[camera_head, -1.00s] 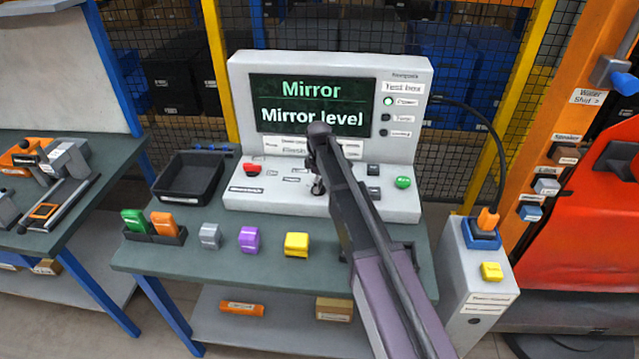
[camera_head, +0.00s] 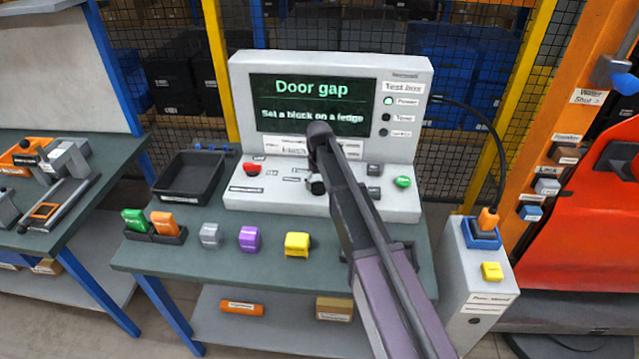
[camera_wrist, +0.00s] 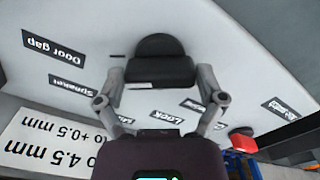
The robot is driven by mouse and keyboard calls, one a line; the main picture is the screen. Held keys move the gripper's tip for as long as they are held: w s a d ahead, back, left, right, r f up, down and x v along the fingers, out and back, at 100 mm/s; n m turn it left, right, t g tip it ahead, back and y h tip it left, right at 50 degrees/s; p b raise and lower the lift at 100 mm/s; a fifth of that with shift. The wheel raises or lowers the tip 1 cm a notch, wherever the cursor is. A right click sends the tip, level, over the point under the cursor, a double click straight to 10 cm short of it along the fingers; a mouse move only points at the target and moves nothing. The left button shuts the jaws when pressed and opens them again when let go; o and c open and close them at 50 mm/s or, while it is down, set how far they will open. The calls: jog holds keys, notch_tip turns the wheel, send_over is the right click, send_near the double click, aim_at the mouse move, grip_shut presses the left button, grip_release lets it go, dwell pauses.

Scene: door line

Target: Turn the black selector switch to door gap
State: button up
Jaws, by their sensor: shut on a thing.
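The black selector switch (camera_head: 316,187) sits on the sloped panel of the test box (camera_head: 245,200), mostly hidden behind my arm in the head view. In the wrist view its black knob (camera_wrist: 160,68) is between my two fingers. My gripper (camera_wrist: 160,78) is shut on the knob, one finger at each side. Labels around the knob include Door gap (camera_wrist: 54,47), Speaker (camera_wrist: 73,85) and Lock (camera_wrist: 163,118). The screen (camera_head: 311,104) reads "Door gap" and "Set a block on a ledge". I cannot clearly see the knob's pointer.
A red button (camera_head: 252,169) and a green button (camera_head: 403,181) flank the switch. Grey, purple and yellow (camera_head: 297,244) blocks stand on the bench before the box. A black tray (camera_head: 189,177) is at left. A grey cabinet (camera_head: 470,275) stands at right.

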aim_at(319, 182)
jog(key=shift+s+m, duration=0.15)
jog(key=shift+m, duration=0.35)
jog(key=o, duration=0.8)
jog(key=shift+n, duration=0.3)
jog(key=n, duration=1.1)
jog(key=shift+w+n, duration=0.2)
jog(key=shift+n, duration=0.1)
notch_tip(319, 182, up, 14)
jog(key=p, duration=1.4)
jog(key=shift+f, duration=0.15)
